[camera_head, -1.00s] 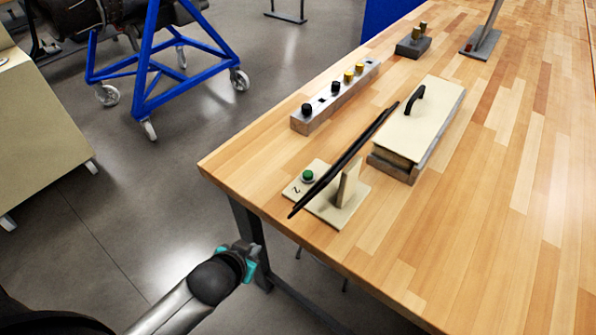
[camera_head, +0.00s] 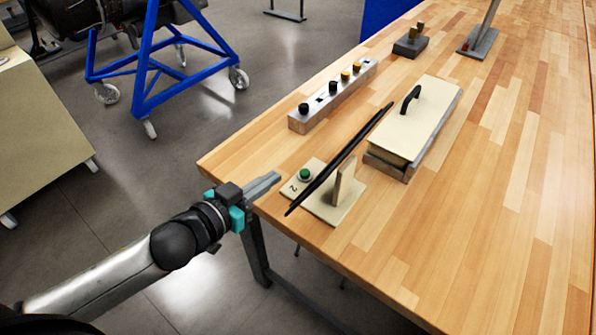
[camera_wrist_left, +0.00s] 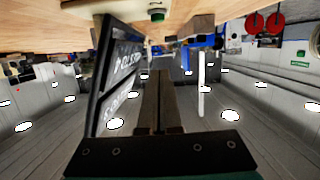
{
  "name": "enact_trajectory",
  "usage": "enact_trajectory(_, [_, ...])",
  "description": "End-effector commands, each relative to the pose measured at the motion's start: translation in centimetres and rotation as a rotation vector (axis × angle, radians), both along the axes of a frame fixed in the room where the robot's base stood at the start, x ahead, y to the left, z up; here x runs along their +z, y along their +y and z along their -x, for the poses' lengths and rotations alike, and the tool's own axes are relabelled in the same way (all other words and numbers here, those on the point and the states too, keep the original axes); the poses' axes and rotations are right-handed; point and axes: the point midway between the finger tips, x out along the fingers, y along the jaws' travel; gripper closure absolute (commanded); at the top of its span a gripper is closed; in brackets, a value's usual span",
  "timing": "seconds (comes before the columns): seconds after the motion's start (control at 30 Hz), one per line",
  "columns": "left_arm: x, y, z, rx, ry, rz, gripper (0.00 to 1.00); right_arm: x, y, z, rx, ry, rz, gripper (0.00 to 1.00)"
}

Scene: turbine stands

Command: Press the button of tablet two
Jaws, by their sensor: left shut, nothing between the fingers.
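Tablet two's black screen (camera_head: 338,160) shows nearly edge-on in the head view, on a cream base (camera_head: 325,211) marked 2 at the table's near left corner. Its green button (camera_head: 304,174) is left of the screen. My left gripper (camera_head: 279,177) is shut and empty, just left of the base, its fingers pointing toward the button; they look apart from it. In the left wrist view, which looks upside down, the button (camera_wrist_left: 157,14) is at the top, the lettered screen (camera_wrist_left: 118,72) is left, and my shut fingers (camera_wrist_left: 160,74) are in the middle. My right gripper is not in view.
A grey block with black and yellow knobs (camera_head: 333,96) lies behind the tablet. A cream box with a black handle (camera_head: 415,120) stands right of it. The wooden table (camera_head: 470,230) is clear toward the front right. A blue wheeled frame (camera_head: 150,75) stands on the floor.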

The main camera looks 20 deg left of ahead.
Motion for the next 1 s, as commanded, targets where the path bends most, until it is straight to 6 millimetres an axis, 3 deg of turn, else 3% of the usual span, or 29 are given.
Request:
enact_trajectory(0.37, [-0.2, -0.1, -0.6, 0.003, 0.0, -0.001, 1.0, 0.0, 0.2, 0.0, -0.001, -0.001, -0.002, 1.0])
enact_trajectory(1.0, [-1.8, -2.5, -7.2, 0.002, -0.002, -0.002, 1.0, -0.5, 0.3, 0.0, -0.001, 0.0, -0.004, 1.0])
